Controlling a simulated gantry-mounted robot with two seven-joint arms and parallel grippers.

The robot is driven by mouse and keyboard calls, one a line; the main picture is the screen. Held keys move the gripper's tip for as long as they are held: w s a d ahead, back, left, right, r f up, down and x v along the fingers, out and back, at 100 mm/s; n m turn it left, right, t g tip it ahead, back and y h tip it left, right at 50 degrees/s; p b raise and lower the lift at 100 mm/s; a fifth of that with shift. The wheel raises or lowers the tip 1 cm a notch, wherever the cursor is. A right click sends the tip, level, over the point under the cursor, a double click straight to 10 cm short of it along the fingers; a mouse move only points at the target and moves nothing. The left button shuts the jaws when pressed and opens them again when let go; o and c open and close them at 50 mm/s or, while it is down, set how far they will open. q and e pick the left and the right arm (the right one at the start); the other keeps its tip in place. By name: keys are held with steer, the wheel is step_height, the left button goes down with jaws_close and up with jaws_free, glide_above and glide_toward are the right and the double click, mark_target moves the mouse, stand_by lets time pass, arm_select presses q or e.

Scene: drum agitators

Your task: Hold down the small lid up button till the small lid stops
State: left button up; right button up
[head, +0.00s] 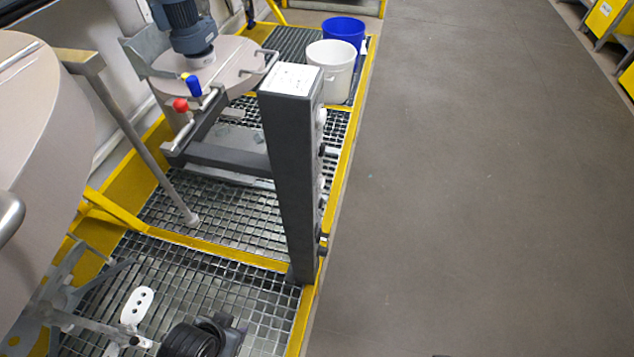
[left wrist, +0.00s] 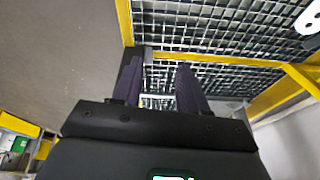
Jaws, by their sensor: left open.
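A dark grey control post (head: 285,180) stands upright at the edge of the grating, with a white label on its top. Several buttons or knobs (head: 322,150) stick out from its right side, seen edge-on; I cannot tell which is the small lid up button. A round beige lid (head: 225,65) with a blue motor on it, apparently the small lid, lies behind the post. My left gripper (left wrist: 157,82) is open in the left wrist view, its dark fingers apart and nothing seen between them. A dark upright piece, apparently the post (left wrist: 128,72), shows beside its fingers. My right gripper is not in view.
A large beige drum (head: 40,140) fills the left side. A white bucket (head: 332,68) and a blue bucket (head: 345,30) stand behind the post. Yellow-edged metal grating (head: 220,220) lies left of the post. The grey floor (head: 470,180) to the right is clear.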

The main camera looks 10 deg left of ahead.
arm_select(q)
steer(key=shift+d, duration=0.1)
steer(key=shift+c, duration=0.4)
jaws_close()
stand_by(0.4)
steer(key=shift+d, duration=0.1)
stand_by(0.7)
